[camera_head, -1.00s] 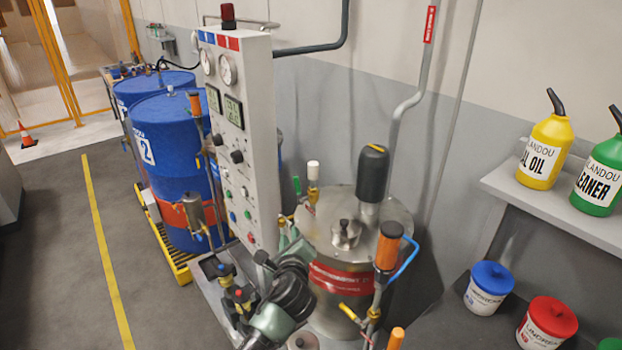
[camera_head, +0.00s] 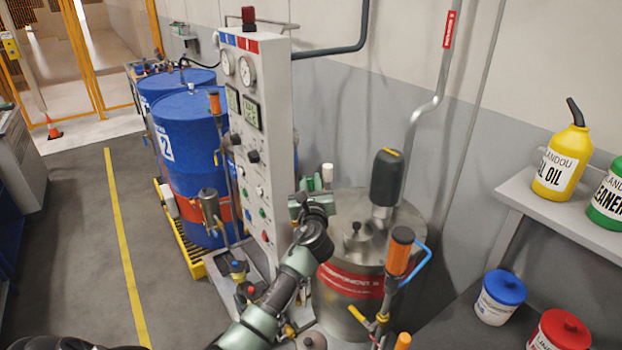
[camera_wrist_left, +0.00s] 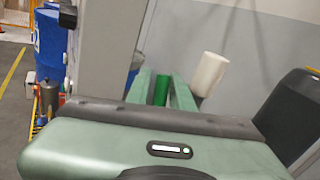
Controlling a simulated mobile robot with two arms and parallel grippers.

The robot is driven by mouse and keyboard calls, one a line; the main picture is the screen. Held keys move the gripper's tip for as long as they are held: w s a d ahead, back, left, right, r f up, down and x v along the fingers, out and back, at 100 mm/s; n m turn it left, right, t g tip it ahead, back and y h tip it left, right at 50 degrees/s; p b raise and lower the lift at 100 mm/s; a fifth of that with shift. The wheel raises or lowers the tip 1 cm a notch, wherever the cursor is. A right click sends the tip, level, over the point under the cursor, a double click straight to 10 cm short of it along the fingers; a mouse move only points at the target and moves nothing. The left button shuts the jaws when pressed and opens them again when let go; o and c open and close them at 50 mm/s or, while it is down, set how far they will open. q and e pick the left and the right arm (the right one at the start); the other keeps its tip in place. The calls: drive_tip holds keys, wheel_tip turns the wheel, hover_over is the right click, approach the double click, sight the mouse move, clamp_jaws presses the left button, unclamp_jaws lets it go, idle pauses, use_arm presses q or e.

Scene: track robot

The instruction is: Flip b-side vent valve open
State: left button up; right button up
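A small bright green handle (camera_head: 317,182), which looks like the vent valve lever, stands beside a white cylinder (camera_head: 327,174) behind the control panel's right edge. In the left wrist view the green handle (camera_wrist_left: 162,90) shows between the two pale green fingers of my left gripper (camera_wrist_left: 160,82). The fingers are apart, and I cannot tell whether they touch the handle. The white cylinder (camera_wrist_left: 210,73) is just right of the right finger. In the head view my left gripper (camera_head: 306,197) is beside the panel, partly hiding the valve's lower part. My right gripper is not in view.
The grey control panel (camera_head: 277,100) stands close left of my gripper. The steel tank (camera_head: 350,255) with a black motor cap (camera_head: 387,177) and an orange-handled pump (camera_head: 399,252) is close right. Blue drums (camera_head: 188,130) stand behind the panel. The floor at left is clear.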

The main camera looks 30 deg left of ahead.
use_arm(q)
drive_tip(key=shift+w+a, duration=0.3)
drive_tip(key=shift+w, duration=0.25)
clamp_jaws()
drive_tip(key=shift+f+b, duration=0.1)
drive_tip(key=shift+b, duration=0.2)
drive_tip(key=m+t+b, duration=0.1)
drive_tip(key=b, duration=0.2)
drive_tip(key=d+r+m+t+y+b, duration=0.1)
drive_tip(key=b, duration=0.2)
drive_tip(key=shift+s+d, duration=0.2)
drive_tip(key=shift+s, duration=0.1)
